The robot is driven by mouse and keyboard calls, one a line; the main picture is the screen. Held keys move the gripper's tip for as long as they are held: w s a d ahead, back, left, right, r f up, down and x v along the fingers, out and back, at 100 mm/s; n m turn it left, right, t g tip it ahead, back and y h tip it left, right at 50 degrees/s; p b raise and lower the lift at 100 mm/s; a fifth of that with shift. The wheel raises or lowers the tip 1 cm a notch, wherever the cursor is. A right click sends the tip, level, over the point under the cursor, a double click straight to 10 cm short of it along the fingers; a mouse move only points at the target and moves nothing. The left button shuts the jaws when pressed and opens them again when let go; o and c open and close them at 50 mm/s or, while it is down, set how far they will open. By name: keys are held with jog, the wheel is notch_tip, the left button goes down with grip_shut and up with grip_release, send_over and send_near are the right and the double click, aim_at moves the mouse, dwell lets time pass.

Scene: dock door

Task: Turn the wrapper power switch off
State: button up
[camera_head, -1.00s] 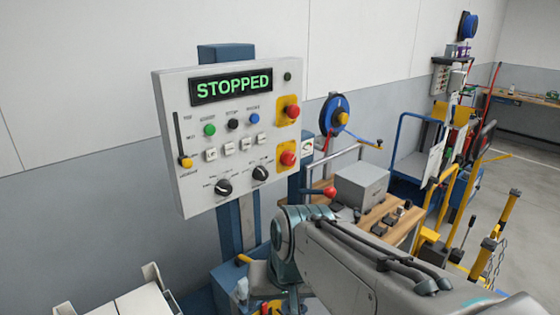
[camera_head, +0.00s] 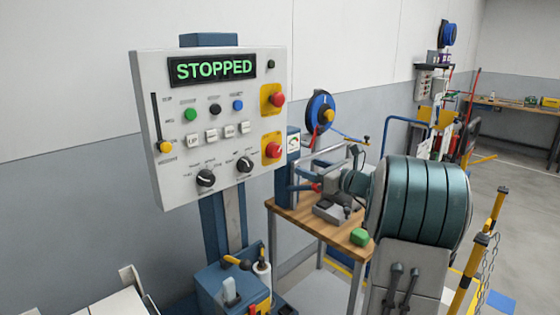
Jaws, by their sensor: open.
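The wrapper control panel (camera_head: 215,125) is a pale upright box on a blue post, left of centre, with a green STOPPED display (camera_head: 213,68). It carries two black rotary knobs (camera_head: 205,178), a yellow-tipped slider (camera_head: 165,147), several push buttons, and red knobs on yellow plates, an upper one (camera_head: 277,99) and a lower one (camera_head: 273,150). The labels are too small to tell which control is the power switch. My gripper (camera_head: 322,183) is small and partly hidden beyond my arm, right of the panel and apart from it. It is open, with nothing seen between its fingers.
A wooden-topped table (camera_head: 330,235) stands right of the panel, bearing a green block (camera_head: 360,237) and small dark items. A blue hose reel (camera_head: 320,107) is on the wall behind. A blue base unit (camera_head: 230,285) stands below the panel. Yellow posts (camera_head: 480,255) with a chain stand at right.

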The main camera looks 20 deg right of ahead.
aim_at(278, 153)
jog(key=p+x, duration=0.1)
jog(key=x, duration=0.3)
jog(key=p+x, duration=0.1)
jog(key=x, duration=0.4)
jog(key=d+x, duration=0.1)
jog(key=x, duration=0.3)
jog(key=shift+w+a+r+p, duration=0.1)
jog(key=shift+w+p, duration=0.3)
jog(key=shift+w, duration=0.1)
jog(key=shift+c, duration=0.3)
jog(key=c, duration=0.9)
